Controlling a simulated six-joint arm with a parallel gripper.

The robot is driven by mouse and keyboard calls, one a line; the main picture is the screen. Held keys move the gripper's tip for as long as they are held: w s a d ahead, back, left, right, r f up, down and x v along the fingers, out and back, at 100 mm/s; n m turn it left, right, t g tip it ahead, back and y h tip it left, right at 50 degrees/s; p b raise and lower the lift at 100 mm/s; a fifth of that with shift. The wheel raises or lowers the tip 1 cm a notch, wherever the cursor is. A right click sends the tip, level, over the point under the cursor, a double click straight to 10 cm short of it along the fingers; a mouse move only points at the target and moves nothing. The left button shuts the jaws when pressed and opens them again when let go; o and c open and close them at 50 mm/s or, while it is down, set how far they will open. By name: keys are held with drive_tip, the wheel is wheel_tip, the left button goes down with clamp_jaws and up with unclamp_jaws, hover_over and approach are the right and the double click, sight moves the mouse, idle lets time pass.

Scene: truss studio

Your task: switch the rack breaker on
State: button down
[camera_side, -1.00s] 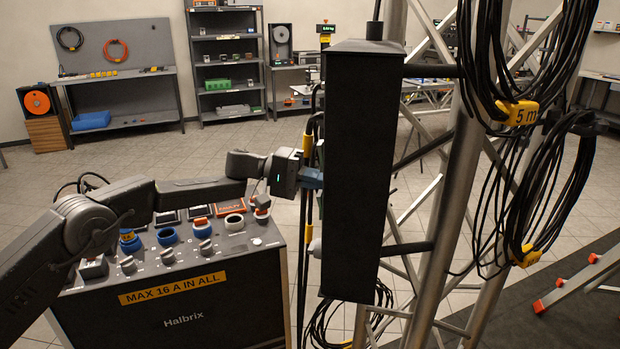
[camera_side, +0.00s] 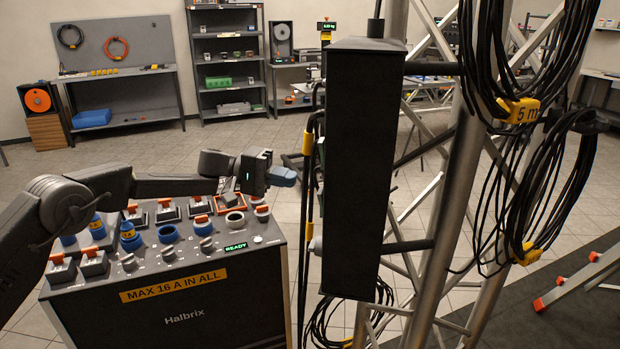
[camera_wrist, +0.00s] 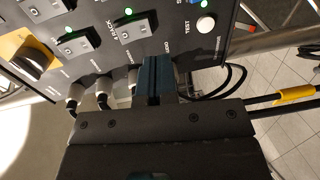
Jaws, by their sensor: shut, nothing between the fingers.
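A black rack box (camera_side: 350,170) stands upright on the truss in the side view; its switch face is turned away there. In the wrist view its dark panel (camera_wrist: 172,58) carries grey toggle levers (camera_wrist: 76,43) (camera_wrist: 136,24) with green lights beside them, and a round white button (camera_wrist: 205,24) by small lettering.
A Halbrix power box (camera_side: 184,314) stands below my arm, with orange-levered switches, blue sockets and a green READY display (camera_side: 236,246). Black cables (camera_side: 304,205) hang between my gripper and the rack. A yellow and black rotary switch (camera_wrist: 30,55) is on the panel. Metal truss (camera_side: 455,190) stands at right.

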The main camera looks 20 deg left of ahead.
drive_tip(key=v, duration=0.6)
drive_tip(key=shift+a+f, duration=0.3)
drive_tip(key=shift+f, duration=0.45)
drive_tip(key=shift+s, duration=0.1)
drive_tip(key=s+r+m+y, duration=0.1)
drive_tip(key=s+r+y, duration=0.35)
drive_tip(key=s, duration=0.65)
drive_tip(key=s+r+y, duration=0.4)
drive_tip(key=s+r, duration=0.1)
drive_tip(key=s, duration=0.5)
drive_tip(key=s+a+f+t+y, duration=0.1)
drive_tip(key=s+a+f+y, duration=0.2)
drive_tip(key=s, duration=0.7)
drive_tip(key=s+a+f+m+t+y, duration=0.1)
drive_tip(key=s+a+f+y, duration=0.3)
drive_tip(key=s, duration=0.7)
drive_tip(key=shift+t+y, duration=0.4)
drive_tip(key=shift+y, duration=0.05)
drive_tip(key=shift+s, duration=0.1)
